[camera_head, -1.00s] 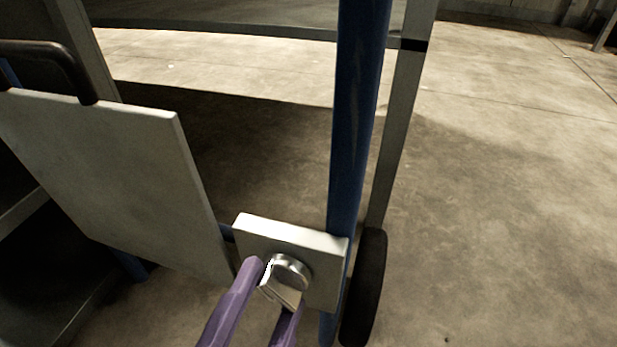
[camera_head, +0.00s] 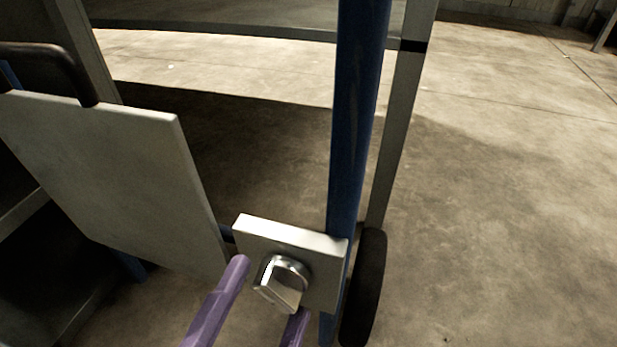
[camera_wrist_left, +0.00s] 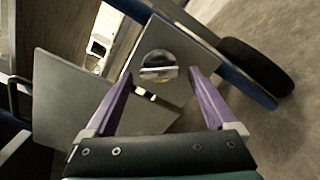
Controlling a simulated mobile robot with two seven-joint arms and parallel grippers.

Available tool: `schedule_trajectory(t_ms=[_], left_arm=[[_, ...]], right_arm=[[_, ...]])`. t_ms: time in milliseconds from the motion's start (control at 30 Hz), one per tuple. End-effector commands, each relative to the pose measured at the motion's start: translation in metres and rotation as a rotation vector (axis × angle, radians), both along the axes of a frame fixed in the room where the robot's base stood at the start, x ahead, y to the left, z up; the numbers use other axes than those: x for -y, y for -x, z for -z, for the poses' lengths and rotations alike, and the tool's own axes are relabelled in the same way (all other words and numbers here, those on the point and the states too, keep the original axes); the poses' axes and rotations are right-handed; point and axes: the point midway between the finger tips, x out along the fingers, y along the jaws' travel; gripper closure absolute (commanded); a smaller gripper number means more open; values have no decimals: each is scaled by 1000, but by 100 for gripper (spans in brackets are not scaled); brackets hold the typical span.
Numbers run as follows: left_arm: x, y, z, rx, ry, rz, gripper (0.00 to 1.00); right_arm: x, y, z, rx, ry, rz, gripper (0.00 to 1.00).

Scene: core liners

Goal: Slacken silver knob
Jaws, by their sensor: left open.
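The silver knob (camera_head: 283,281) is a round metal piece with a raised grip bar, mounted on a square grey plate (camera_head: 254,231) beside the blue post. It also shows in the left wrist view (camera_wrist_left: 158,67), near the top middle, with its bar lying roughly level there. My left gripper (camera_head: 270,287) has two purple fingers, spread apart, one at each side of the knob. In the left wrist view the open fingers (camera_wrist_left: 162,72) point toward the knob with clear gaps at both sides. My right gripper is not in view.
A blue post (camera_head: 353,130) rises right beside the plate, with a black wheel (camera_head: 366,288) next to it. A large grey panel (camera_head: 115,180) with a black handle (camera_head: 52,62) stands to the left. Open concrete floor (camera_head: 500,200) lies to the right.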

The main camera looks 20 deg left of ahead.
Motion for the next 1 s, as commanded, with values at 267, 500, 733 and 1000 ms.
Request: schedule_trajectory(t_ms=[267,500,733,1000], left_arm=[[-1,53,-2,-5,-2,4,10],[-3,88,0,-2,0,2,10],[-3,94,0,1,1,1,10],[-3,94,0,0,0,1,10]], right_arm=[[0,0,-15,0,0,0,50],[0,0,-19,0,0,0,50],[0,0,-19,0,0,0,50],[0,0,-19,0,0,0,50]])
